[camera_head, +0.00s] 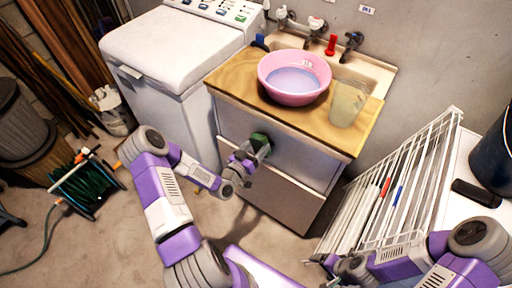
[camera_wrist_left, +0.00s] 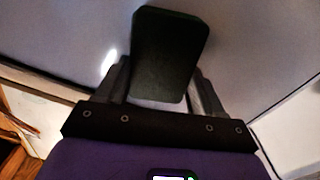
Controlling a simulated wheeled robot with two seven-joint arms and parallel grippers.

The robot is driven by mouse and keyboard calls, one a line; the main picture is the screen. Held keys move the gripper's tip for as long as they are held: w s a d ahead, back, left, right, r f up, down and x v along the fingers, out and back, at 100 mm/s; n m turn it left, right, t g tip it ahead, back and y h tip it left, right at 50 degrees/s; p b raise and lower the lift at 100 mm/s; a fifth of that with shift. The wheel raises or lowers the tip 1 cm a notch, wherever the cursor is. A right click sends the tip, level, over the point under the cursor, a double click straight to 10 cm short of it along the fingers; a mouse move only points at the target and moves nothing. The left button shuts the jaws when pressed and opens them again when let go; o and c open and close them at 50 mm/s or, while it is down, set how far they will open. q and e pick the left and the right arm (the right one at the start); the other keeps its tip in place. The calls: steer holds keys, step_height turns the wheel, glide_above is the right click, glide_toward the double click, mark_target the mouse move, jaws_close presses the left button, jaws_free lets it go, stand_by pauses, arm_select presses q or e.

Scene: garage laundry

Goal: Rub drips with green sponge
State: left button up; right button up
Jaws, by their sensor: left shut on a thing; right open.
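My left gripper (camera_head: 254,148) is shut on the green sponge (camera_head: 260,138), in front of the cabinet's upper panel (camera_head: 290,157) below the wooden counter. In the left wrist view the sponge (camera_wrist_left: 168,55) looks nearly black and stands upright between the two fingers, facing a grey surface. I cannot tell whether it touches the panel. A small bright spot (camera_wrist_left: 109,60) shows left of the sponge; I cannot tell if it is a drip or a reflection. No drips can be made out clearly in the head view. My right gripper (camera_head: 345,270) is low by the drying rack, partly cut off.
A pink basin (camera_head: 294,78) of bluish water and a translucent cup (camera_head: 347,104) stand on the wooden counter (camera_head: 236,75). A white washer (camera_head: 172,50) is to the left. A white drying rack (camera_head: 425,165) stands right. A green hose reel (camera_head: 86,188) is on the floor at left.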

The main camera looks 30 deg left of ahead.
mark_target(274, 142)
arm_select(q)
steer(key=shift+w+b, duration=0.3)
steer(key=shift+w, duration=0.7)
steer(key=shift+d, duration=0.2)
steer(key=shift+s+d, duration=0.15)
steer(key=shift+d, duration=0.8)
steer(key=shift+s+d, duration=0.1)
steer(key=shift+d, duration=0.8)
steer(key=shift+w, duration=0.1)
steer(key=shift+w+a+r+b, duration=0.15)
steer(key=shift+a+b, duration=0.2)
steer(key=shift+a, duration=0.75)
steer(key=shift+w+a+b, duration=0.15)
steer(key=shift+a+b, duration=0.2)
steer(key=shift+a, duration=0.7)
steer(key=shift+s+a, duration=0.15)
steer(key=shift+s, duration=2.8)
